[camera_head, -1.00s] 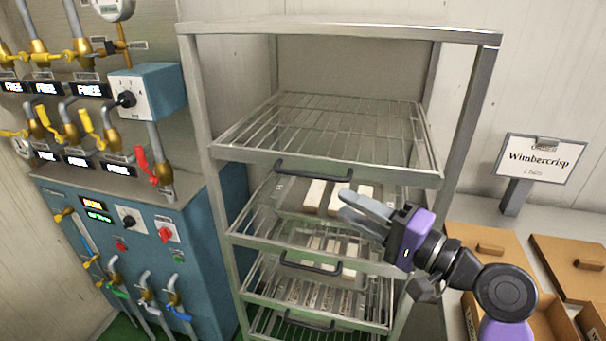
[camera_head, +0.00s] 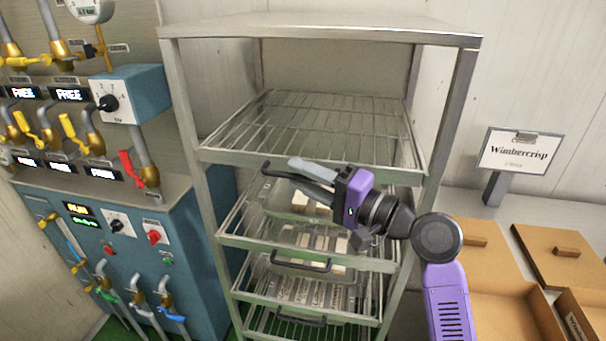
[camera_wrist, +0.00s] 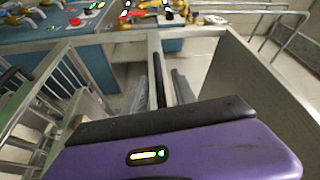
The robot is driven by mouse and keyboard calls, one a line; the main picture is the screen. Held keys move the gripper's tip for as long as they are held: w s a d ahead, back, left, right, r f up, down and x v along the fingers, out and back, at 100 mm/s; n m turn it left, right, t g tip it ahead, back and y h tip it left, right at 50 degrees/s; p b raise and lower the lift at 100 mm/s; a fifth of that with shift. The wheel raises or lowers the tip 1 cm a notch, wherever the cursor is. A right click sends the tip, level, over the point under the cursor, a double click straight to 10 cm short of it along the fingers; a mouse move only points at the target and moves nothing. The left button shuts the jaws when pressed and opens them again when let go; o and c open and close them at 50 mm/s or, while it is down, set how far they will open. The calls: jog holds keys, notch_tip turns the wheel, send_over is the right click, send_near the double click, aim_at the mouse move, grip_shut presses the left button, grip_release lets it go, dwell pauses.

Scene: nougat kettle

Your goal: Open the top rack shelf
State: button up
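The top rack shelf (camera_head: 318,128) is a wire shelf in the metal rack, with a flat front rail and a black bar handle (camera_head: 268,168) on its front. My purple and black gripper (camera_head: 296,174) reaches in from the right, its grey fingers pointing left at the handle. The fingers overlap the handle's right part in the head view, so I cannot tell whether they touch it. In the wrist view the two fingers (camera_wrist: 168,85) stand apart with a gap between them. The shelf looks pushed in.
Lower shelves of the rack hold trays with pale bars (camera_head: 315,240), and one has a black handle (camera_head: 300,262). A blue control panel (camera_head: 110,240) with valves stands on the left.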

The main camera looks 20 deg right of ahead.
grip_shut()
dwell(1.4)
